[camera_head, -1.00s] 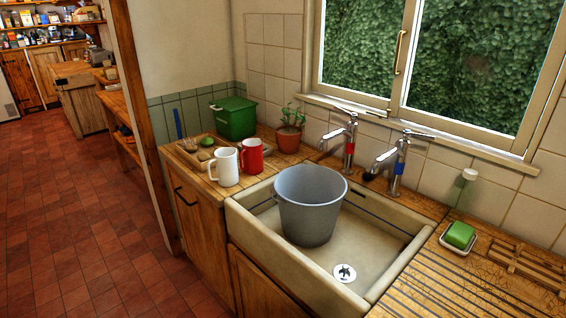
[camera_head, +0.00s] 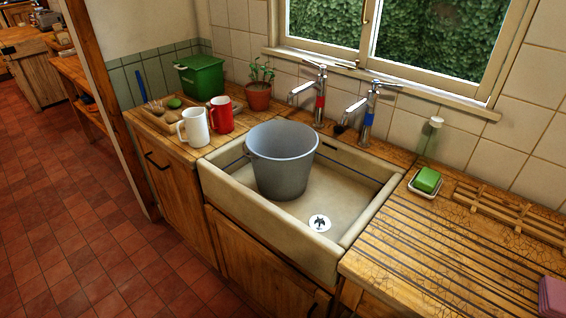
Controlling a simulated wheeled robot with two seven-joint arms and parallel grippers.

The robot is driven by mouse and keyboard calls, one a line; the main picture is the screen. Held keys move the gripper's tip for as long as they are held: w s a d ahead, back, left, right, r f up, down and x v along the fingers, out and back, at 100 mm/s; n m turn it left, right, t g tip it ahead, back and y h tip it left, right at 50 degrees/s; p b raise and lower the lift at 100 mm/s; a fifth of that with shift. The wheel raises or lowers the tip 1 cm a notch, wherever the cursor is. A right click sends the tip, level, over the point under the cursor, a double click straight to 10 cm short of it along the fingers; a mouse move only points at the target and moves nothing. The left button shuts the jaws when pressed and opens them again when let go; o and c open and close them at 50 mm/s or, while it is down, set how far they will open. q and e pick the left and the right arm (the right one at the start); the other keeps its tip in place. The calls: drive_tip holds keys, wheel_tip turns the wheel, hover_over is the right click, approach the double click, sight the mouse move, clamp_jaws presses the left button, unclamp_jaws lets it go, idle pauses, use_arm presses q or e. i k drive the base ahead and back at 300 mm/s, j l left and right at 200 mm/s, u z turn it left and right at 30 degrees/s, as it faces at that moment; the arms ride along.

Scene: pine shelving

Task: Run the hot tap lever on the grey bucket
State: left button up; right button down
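The grey bucket (camera_head: 282,165) stands upright in the left part of the pale sink (camera_head: 349,241). Its inside bottom is hidden from this angle. A chrome tap with a red band (camera_head: 319,102) stands behind the bucket on the wooden counter, its spout pointing left toward the bucket's far rim. A second chrome tap with a blue band (camera_head: 368,119) stands to its right. Each tap has a lever on top. I cannot tell from the picture whether water runs; no stream shows. Neither of my grippers is in view.
A white mug (camera_head: 194,127) and a red mug (camera_head: 221,115) stand left of the sink, near a green box (camera_head: 201,77) and a potted plant (camera_head: 258,96). Green soap (camera_head: 427,180), a bottle (camera_head: 431,137) and a wooden rack (camera_head: 510,205) are on the right. The grooved drainboard (camera_head: 440,255) is mostly clear.

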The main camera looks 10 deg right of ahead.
sight(323, 68)
drive_tip(key=i+j+z, duration=0.15)
drive_tip(key=i+j, duration=0.25)
drive_tip(key=i+j+z, duration=0.15)
drive_tip(key=i+j, duration=0.35)
drive_tip(key=i+j+z, duration=0.15)
drive_tip(key=i+j, duration=0.3)
drive_tip(key=i+j+z, duration=0.1)
drive_tip(key=i+j, duration=0.25)
drive_tip(key=j, duration=0.3)
